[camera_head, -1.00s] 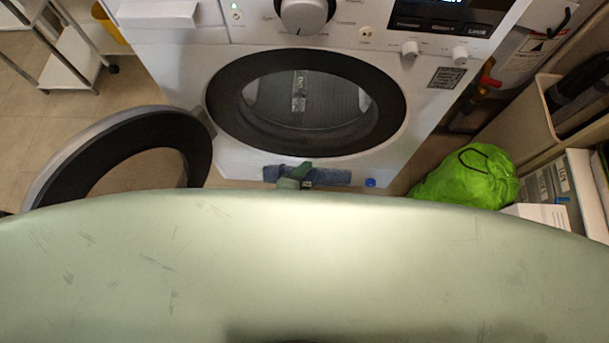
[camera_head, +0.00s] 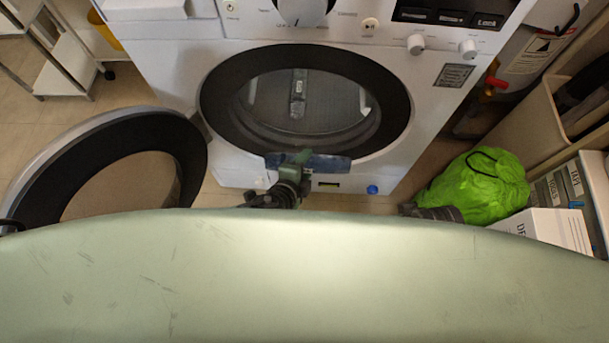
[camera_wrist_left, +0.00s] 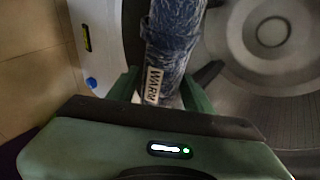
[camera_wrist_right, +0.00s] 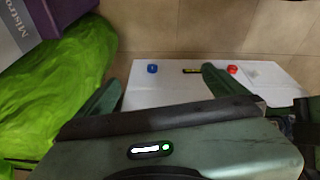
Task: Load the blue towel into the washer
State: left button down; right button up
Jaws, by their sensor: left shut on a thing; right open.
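The blue towel (camera_head: 322,162) is a rolled bundle held crosswise at the lower rim of the washer's round opening. In the left wrist view the towel (camera_wrist_left: 172,45) carries a white label reading "WARM". My left gripper (camera_head: 292,163) is shut on it, with green fingers on both sides. The washer (camera_head: 240,166) is white, and its door (camera_head: 105,130) stands swung open to the left. The drum (camera_head: 300,105) looks empty. My right gripper (camera_wrist_right: 163,90) is open and empty, low in front of the washer's base; in the head view it is mostly hidden.
A bright green bag (camera_head: 478,186) lies on the floor right of the washer, beside white boxes (camera_head: 545,230). A white cart (camera_head: 70,50) stands at the left. My pale green body covers the bottom of the head view.

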jog(key=b+v, duration=0.2)
jog(key=v, duration=0.4)
pick_arm(q)
jog(key=w+b, duration=0.4)
jog(key=w, duration=2.2)
jog(key=shift+w+b, duration=0.25)
jog(key=shift+b, duration=0.1)
pick_arm(e)
jog(key=w+a+r+t+y, duration=0.1)
jog(key=w+a+r+t, duration=0.1)
jog(key=w, duration=0.4)
jog(key=w+a+r+t+y, duration=0.1)
jog(key=w+a+r+t, duration=0.1)
jog(key=w+r+t, duration=0.2)
jog(key=shift+w+a+t, duration=0.15)
jog(key=shift+w+t, duration=1.05)
jog(key=shift+w, duration=0.65)
pick_arm(q)
jog(key=shift+d+r, duration=0.1)
jog(key=c, duration=0.5)
grip_release()
jog(key=shift+s, duration=0.1)
